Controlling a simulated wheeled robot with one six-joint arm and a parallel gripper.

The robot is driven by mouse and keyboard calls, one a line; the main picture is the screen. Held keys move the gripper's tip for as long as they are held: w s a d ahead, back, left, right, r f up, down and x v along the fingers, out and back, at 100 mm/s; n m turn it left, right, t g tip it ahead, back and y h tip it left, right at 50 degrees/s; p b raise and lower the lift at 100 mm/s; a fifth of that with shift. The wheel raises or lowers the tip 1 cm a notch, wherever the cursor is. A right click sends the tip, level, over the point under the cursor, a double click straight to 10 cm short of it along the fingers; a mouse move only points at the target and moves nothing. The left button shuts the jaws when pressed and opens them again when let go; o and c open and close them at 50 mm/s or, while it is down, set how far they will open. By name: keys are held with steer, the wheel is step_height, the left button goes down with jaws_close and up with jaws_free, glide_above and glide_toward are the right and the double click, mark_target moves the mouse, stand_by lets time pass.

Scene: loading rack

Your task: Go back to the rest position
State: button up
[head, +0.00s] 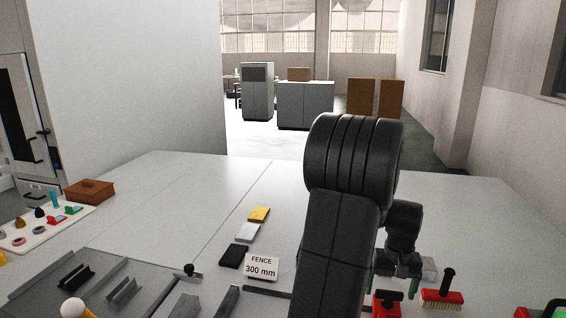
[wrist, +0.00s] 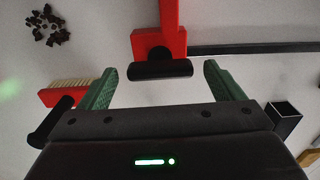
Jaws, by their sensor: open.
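My gripper (head: 398,268) is over the table at the right of the head view, partly hidden behind my dark arm. In the wrist view its two green fingers (wrist: 158,85) stand wide apart with nothing held between them. A red tool with a black cylindrical handle (wrist: 160,70) lies just beyond the fingertips in the wrist view. It looks apart from the fingers, but the gap is hard to judge. A red brush (head: 441,299) with pale bristles lies to the right in the head view; it also shows beside the left finger in the wrist view (wrist: 62,97).
The grey table (head: 190,190) is clear in its back middle. A sign reading "FENCE 300 mm" (head: 262,267) stands near yellow, white and black blocks. A brown box (head: 89,192) and a white board with small parts (head: 50,232) are at left. Dark scraps (wrist: 47,25) lie in the wrist view.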

steer(key=shift+f, duration=0.25)
steer(key=shift+r, duration=0.1)
step_height(320, 180, up, 13)
step_height(320, 180, down, 14)
steer(key=shift+r, duration=0.25)
steer(key=shift+r+m, duration=0.1)
steer(key=shift+m, duration=0.3)
steer(key=m, duration=0.4)
steer(key=m+p, duration=0.1)
steer(key=m, duration=0.4)
steer(key=shift+r, duration=0.1)
step_height(320, 180, up, 8)
steer(key=shift+f+b, duration=0.1)
steer(key=shift+b, duration=0.3)
